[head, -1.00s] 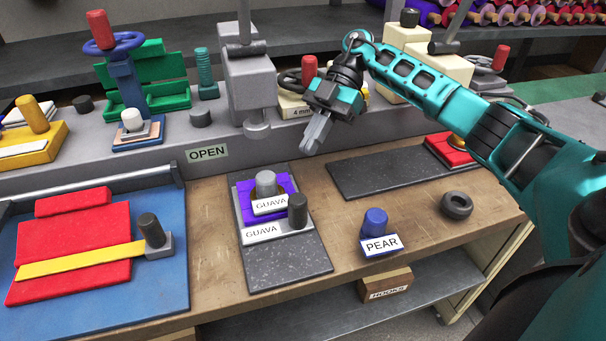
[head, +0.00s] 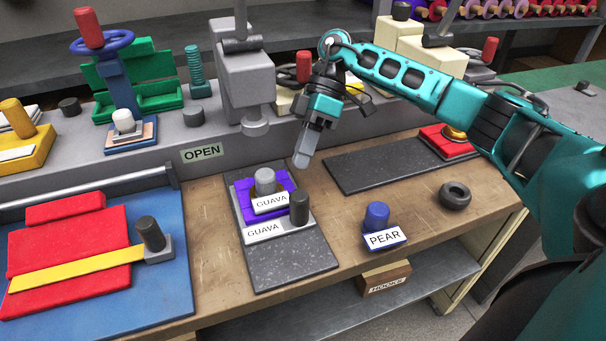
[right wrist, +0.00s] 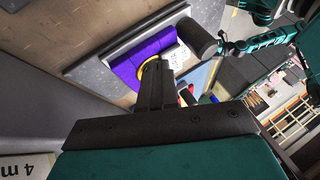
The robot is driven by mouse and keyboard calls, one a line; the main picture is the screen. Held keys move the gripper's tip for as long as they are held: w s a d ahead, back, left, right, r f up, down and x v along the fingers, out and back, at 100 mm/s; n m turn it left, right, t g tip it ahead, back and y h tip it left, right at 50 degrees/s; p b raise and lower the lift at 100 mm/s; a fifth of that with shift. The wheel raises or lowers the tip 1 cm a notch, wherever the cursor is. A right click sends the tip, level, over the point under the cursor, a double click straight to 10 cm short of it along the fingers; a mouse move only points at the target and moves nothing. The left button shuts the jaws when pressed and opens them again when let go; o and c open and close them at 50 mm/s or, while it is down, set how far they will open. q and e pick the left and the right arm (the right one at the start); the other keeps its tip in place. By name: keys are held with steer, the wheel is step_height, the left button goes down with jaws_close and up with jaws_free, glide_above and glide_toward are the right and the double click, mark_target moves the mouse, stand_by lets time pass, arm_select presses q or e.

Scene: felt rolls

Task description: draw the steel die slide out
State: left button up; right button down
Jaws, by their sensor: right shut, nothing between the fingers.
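The steel die slide (head: 246,240) is a light grey plate labelled GUAVA, with a black upright knob (head: 299,208) at its near right corner. It lies on a dark speckled board (head: 292,262). On it is a purple piece (head: 243,201) with a grey knobbed die (head: 265,182), also labelled GUAVA. My right gripper (head: 303,158) is shut and empty, pointing down, above and behind the slide's right side, apart from the knob. In the right wrist view the fingers (right wrist: 158,68) partly cover the purple piece (right wrist: 128,72); the black knob (right wrist: 196,38) stands beyond. My left gripper is out of view.
A grey press (head: 246,90) stands behind the slide, above an OPEN label (head: 202,152). A blue board (head: 180,260) with red felt lies left. Bare wood surrounds the dark board's near end.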

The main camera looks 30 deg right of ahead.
steer(key=shift+s+a+f, duration=0.3)
steer(key=shift+s+a, duration=0.2)
steer(key=shift+s, duration=0.15)
steer(key=shift+s+a+f, duration=0.25)
steer(key=shift+s+a, duration=0.2)
steer(key=shift+s, duration=0.15)
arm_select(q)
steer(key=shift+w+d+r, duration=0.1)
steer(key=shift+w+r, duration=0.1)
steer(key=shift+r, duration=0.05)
arm_select(e)
steer(key=shift+s+a, duration=0.4)
steer(key=shift+s, duration=0.3)
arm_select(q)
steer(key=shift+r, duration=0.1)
